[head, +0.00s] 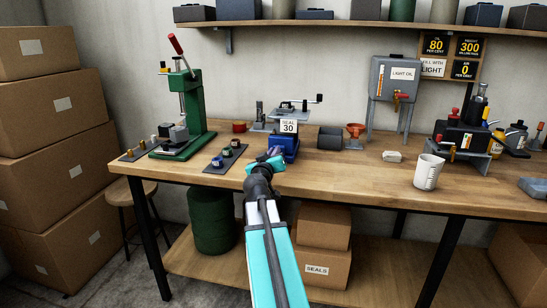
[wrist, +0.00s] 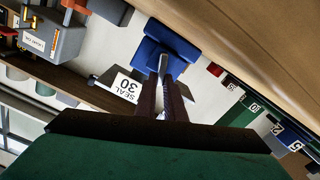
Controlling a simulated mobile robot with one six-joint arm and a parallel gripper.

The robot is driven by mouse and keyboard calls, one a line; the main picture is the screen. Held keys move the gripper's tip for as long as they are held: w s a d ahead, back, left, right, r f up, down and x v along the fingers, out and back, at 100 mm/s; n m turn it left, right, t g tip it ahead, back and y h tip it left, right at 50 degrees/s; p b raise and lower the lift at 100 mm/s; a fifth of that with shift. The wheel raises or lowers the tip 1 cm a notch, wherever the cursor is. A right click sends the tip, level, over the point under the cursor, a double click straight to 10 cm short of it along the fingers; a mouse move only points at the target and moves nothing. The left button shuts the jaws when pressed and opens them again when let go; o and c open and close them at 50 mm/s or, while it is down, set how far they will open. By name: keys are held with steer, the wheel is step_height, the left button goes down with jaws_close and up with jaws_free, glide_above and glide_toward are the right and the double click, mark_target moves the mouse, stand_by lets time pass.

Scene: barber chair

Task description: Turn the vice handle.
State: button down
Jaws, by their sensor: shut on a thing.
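The blue vice (head: 288,144) stands near the front edge of the workbench, below a "SEAL 30" card (head: 288,126). My gripper (head: 277,153) reaches it from the front, over the bench edge. In the wrist view, the blue vice (wrist: 160,42) is at the top centre. A grey vice handle (wrist: 163,64) extends from it to my dark fingers (wrist: 164,88), which are shut on it. The fingers hide part of the handle. In the head view, my gripper covers the handle. The card also shows in the wrist view (wrist: 128,87).
A green press (head: 188,115) and a dark tray (head: 226,157) of small labelled parts stand left of the vice. A white measuring cup (head: 428,171) stands further right.

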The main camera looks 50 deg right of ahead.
steer(key=shift+w+f+n+b, duration=0.15)
steer(key=shift+n+b, duration=0.35)
steer(key=shift+n, duration=1.6)
steer(key=c, duration=1.8)
jaws_free()
steer(key=shift+d, duration=0.1)
steer(key=shift+c, duration=0.2)
steer(key=shift+a+f, duration=0.1)
steer(key=shift+a, duration=0.1)
